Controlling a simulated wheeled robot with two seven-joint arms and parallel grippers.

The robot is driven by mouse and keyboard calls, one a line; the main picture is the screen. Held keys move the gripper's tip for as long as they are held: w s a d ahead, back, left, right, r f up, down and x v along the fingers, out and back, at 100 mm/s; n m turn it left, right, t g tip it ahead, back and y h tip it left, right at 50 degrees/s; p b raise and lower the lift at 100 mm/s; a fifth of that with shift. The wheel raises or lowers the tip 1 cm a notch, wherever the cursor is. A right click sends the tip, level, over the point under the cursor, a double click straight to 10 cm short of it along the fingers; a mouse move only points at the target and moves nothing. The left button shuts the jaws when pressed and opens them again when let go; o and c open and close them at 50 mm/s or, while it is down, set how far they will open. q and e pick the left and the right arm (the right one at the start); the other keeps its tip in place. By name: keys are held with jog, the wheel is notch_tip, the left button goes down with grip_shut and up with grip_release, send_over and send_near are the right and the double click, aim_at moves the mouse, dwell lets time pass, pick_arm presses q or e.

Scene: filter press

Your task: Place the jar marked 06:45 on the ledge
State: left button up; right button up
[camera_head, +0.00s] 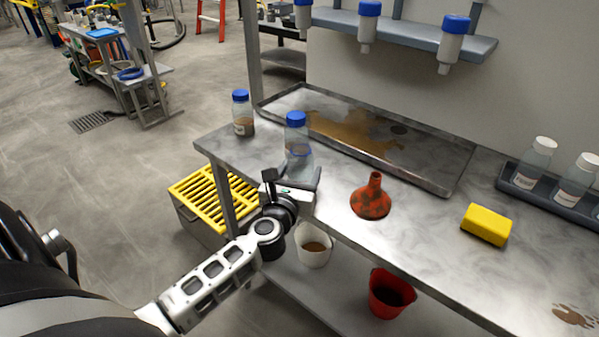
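A clear jar with a blue lid (297,135) stands on the steel bench, with brownish contents; I cannot read a time on it. A second blue-lidded jar (243,115) with brown contents and a pale label stands to its left, near the bench corner; its label is too small to read. My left gripper (293,180) is at the near side of the first jar, its two fingers spread apart and hiding the jar's base. I cannot tell whether they touch it. A grey-blue ledge (400,33) on the back wall carries several blue-capped bottles. My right gripper is out of view.
A shallow tray (437,172) with brown residue lies behind the jars. An orange funnel (371,197) and yellow sponge (486,224) stand on the bench. A dark rack (509,180) holds white-capped jars at right. A red bucket (388,296) is below.

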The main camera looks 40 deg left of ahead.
pick_arm(q)
jog(key=shift+o, duration=0.5)
jog(key=shift+r, duration=0.15)
jog(key=shift+s, duration=0.15)
jog(key=b+v, duration=0.1)
jog(key=v, duration=1)
jog(key=s+d+f+m+h, duration=0.2)
jog(key=d+m+h, duration=0.3)
jog(key=m, duration=0.7)
jog(key=s+d+f+m+h, duration=0.15)
jog(key=d+m+h, duration=0.25)
jog(key=d+m, duration=0.55)
jog(key=s+f+m+g, duration=0.3)
jog(key=f+m, duration=0.3)
jog(key=m, duration=0.4)
jog(key=s+d+f+m+g, duration=0.1)
jog(key=s+f+m+g, duration=0.2)
jog(key=m, duration=0.8)
notch_tip(320, 180, down, 3)
jog(key=shift+s+d+r+g, duration=0.15)
jog(key=shift+s+d+g, duration=0.2)
jog(key=shift+s, duration=0.45)
